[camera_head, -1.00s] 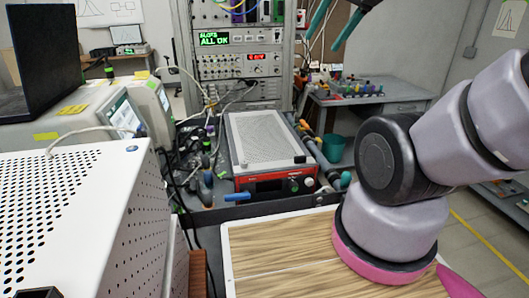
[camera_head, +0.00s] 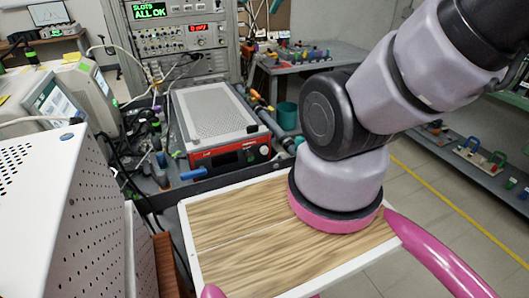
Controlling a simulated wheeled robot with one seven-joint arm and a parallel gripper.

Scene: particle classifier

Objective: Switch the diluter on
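No label names the diluter, so I cannot tell for sure which device it is. A red-fronted instrument (camera_head: 232,152) with a grey perforated top stands on the dark bench ahead of me. Its front has a dark display and round knobs near the right end. The display shows no clear lit text. A large white perforated box (camera_head: 55,215) fills the lower left; its front is not visible. My arm rises from my wooden deck and leaves the picture at the upper right. My gripper is out of view.
A rack (camera_head: 180,55) behind shows green "SLOTS ALL OK" text and red digits. Beige instruments (camera_head: 75,90) with screens stand at left. Black cables (camera_head: 125,165) lie between them and the red-fronted instrument. A side table (camera_head: 310,62) is further back. Open floor (camera_head: 420,205) is at right.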

